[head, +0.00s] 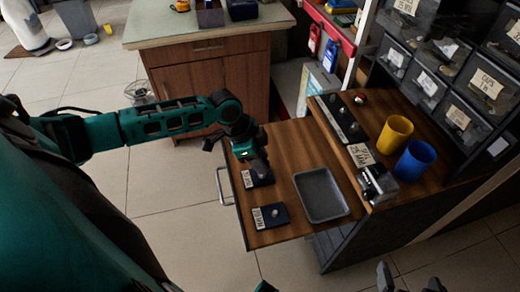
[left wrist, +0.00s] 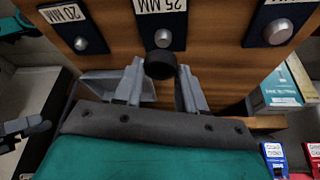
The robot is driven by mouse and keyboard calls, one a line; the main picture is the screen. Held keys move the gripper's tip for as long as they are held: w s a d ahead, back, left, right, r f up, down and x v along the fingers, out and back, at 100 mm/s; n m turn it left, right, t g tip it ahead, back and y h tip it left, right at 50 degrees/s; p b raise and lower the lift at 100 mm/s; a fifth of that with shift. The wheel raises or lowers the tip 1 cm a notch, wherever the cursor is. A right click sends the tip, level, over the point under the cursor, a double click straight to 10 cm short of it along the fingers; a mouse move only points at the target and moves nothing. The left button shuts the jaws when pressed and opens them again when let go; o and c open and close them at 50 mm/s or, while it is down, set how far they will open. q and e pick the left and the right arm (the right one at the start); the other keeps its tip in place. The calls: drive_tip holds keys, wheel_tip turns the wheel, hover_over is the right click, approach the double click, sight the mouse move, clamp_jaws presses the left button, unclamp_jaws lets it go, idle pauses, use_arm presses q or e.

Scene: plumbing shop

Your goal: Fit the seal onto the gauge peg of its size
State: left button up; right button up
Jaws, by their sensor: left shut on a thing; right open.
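My left gripper (head: 262,166) is over the wooden worktop (head: 290,150), close to the middle gauge plate. In the left wrist view its fingers (left wrist: 158,90) are shut on a black ring-like seal (left wrist: 160,66). The seal is just short of the 25 MM peg (left wrist: 163,38) in that view and appears apart from it. The 20 MM peg (left wrist: 81,44) stands to the left; a larger peg (left wrist: 278,32), its label cut off, is to the right. In the head view the nearest gauge plate (head: 278,222) is clear. My right gripper (head: 411,284) is open at the bottom edge.
A dark grey tray (head: 345,208) lies right of the plates. Beyond it are a rail with knobs (head: 335,122), a metal device (head: 376,184), a yellow cup (head: 394,134) and a blue cup (head: 415,161). Parts bins (head: 458,117) rise at the right.

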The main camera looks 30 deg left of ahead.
use_arm(q)
drive_tip(key=o, duration=0.7)
drive_tip(key=shift+o, duration=0.2)
